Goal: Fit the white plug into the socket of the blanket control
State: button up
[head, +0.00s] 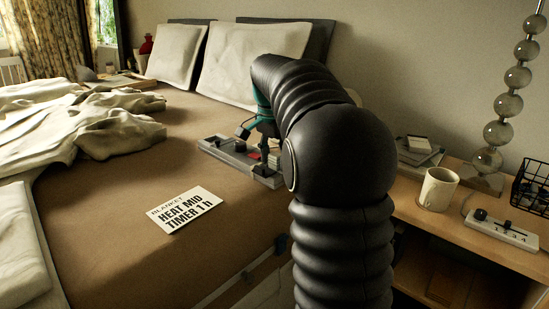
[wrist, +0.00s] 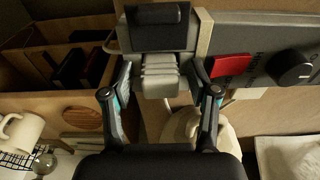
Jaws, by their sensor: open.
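The blanket control (head: 212,145) is a long grey unit lying on the brown bed near its right edge. In the wrist view the control (wrist: 258,48) shows at the upper right, with a red patch and a black knob. My gripper (wrist: 162,66) is open, one finger on each side of a pale ribbed piece (wrist: 160,78) that looks like the white plug. A grey housing with a black top adjoins this piece. I cannot tell how far the plug sits in the socket. In the head view my gripper (head: 262,150) is over the control's near end, and my arm hides part of it.
A card (head: 186,210) reading "BLANKET HEAT MID TIMER 1 h" lies on the bed. Rumpled bedding (head: 90,125) is at the left. The nightstand at the right holds a mug (head: 437,188), a white switch strip (head: 500,231), a wire basket (head: 533,188) and a beaded lamp (head: 497,133).

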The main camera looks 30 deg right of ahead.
notch_tip(320, 180, up, 11)
jog(key=a+p, duration=0.1)
jog(key=p, duration=0.2)
jog(key=s+a+n+t, duration=0.1)
jog(key=s+a+n, duration=0.3)
jog(key=s+a, duration=0.3)
jog(key=s+a+f+n+t, duration=0.1)
jog(key=s+a+f+n, duration=0.1)
jog(key=s+f, duration=0.3)
jog(key=s+a+f+n+t, duration=0.1)
jog(key=s+a+f+n, duration=0.2)
jog(key=s, duration=0.6)
jog(key=s+a+f+n+t+y, duration=0.1)
jog(key=s+a+f+n+t, duration=0.1)
jog(key=s+f+n, duration=0.3)
notch_tip(320, 180, down, 2)
jog(key=shift+s+a+f+p, duration=0.2)
jog(key=shift+s+a+p, duration=0.1)
jog(key=shift+s+a, duration=0.6)
jog(key=shift+s+d, duration=0.1)
jog(key=shift+d, duration=0.05)
notch_tip(320, 180, up, 6)
jog(key=p, duration=0.5)
jog(key=shift+f+p, duration=0.15)
jog(key=shift+p, duration=0.15)
